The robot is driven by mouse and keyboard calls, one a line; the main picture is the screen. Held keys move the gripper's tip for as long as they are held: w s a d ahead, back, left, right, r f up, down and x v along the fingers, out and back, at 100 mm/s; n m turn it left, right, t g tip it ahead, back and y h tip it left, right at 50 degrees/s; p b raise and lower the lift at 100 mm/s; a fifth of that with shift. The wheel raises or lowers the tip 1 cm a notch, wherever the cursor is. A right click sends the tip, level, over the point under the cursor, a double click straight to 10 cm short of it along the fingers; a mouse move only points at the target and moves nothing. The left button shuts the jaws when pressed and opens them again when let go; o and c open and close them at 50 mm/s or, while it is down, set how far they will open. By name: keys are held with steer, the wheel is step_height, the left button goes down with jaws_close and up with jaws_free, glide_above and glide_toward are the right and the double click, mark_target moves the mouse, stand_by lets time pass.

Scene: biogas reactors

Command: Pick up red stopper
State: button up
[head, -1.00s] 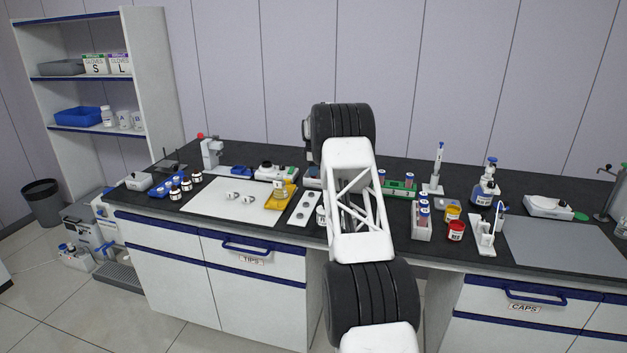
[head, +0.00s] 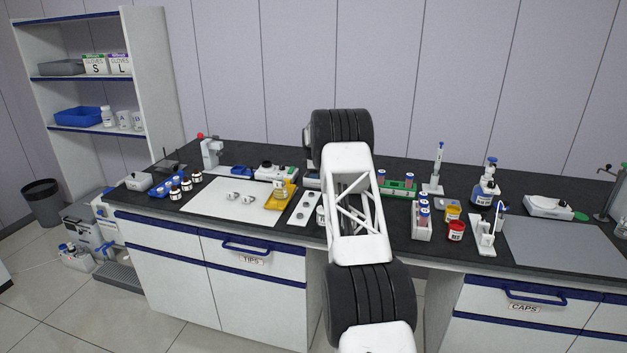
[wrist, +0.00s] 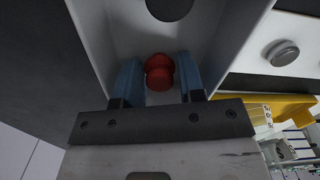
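The red stopper (wrist: 159,72) shows in the wrist view as a small round knob on a wider base. It is in a narrow white tray or holder (wrist: 118,35). My gripper (wrist: 159,80) has its two blue fingers on either side of the stopper. The fingers are apart, with a visible gap between each finger and the stopper. A dark round spot (wrist: 168,6) lies beyond it, cut off by the picture's edge. In the head view my own arm hides the gripper, and I cannot make out the stopper there.
A yellow tray (wrist: 285,107) and a grey stopper (wrist: 283,53) lie to the right in the wrist view. In the head view, a white mat (head: 215,206) is left of my arm. A tube rack (head: 421,230) and a red-lidded jar (head: 456,231) stand to its right.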

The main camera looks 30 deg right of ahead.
steer(key=c, duration=0.5)
steer(key=shift+o, duration=0.2)
steer(key=shift+r, duration=0.2)
steer(key=shift+r, duration=4.85)
steer(key=s+a+r+m, duration=0.1)
steer(key=s+a+r, duration=0.1)
steer(key=a, duration=0.7)
steer(key=s+a+r+m, duration=0.2)
steer(key=a+r, duration=0.3)
steer(key=a, duration=0.4)
steer(key=shift+s+a+m, duration=0.15)
steer(key=shift+s+m, duration=0.15)
steer(key=shift+s, duration=0.05)
